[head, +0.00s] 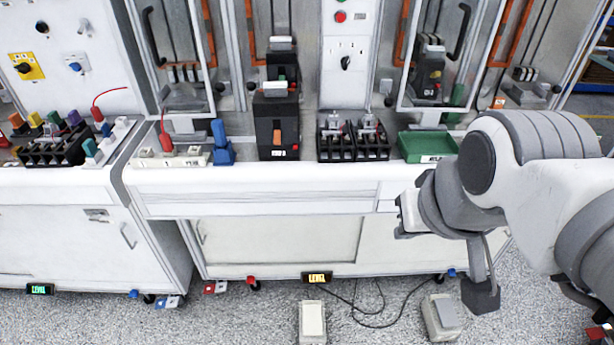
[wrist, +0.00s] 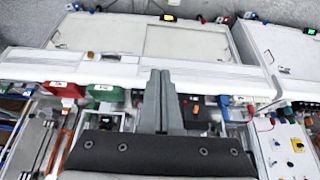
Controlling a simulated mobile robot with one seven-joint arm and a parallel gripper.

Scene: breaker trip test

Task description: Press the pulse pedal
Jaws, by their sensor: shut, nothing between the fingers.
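Two foot pedals stand on the speckled floor in front of the bench in the head view. One has a cream top plate (head: 312,320) and is cut off by the bottom edge. The other has a grey top plate (head: 446,312) and stands to its right. I see no readable label on either, so I cannot tell which is the pulse pedal. My gripper (wrist: 161,75) is shut and empty in the wrist view, its two fingers side by side. In the head view my arm reaches in from the right, above and apart from the pedals. Neither pedal shows in the wrist view.
The white bench (head: 260,203) carries a black breaker (head: 276,128), a green tray (head: 427,145) and a blue clamp-like piece (head: 222,145). A lit LEVEL display (head: 317,278) sits low at the cabinet front. Dark cables (head: 372,318) lie between the pedals. A red tray (wrist: 64,90) shows in the wrist view.

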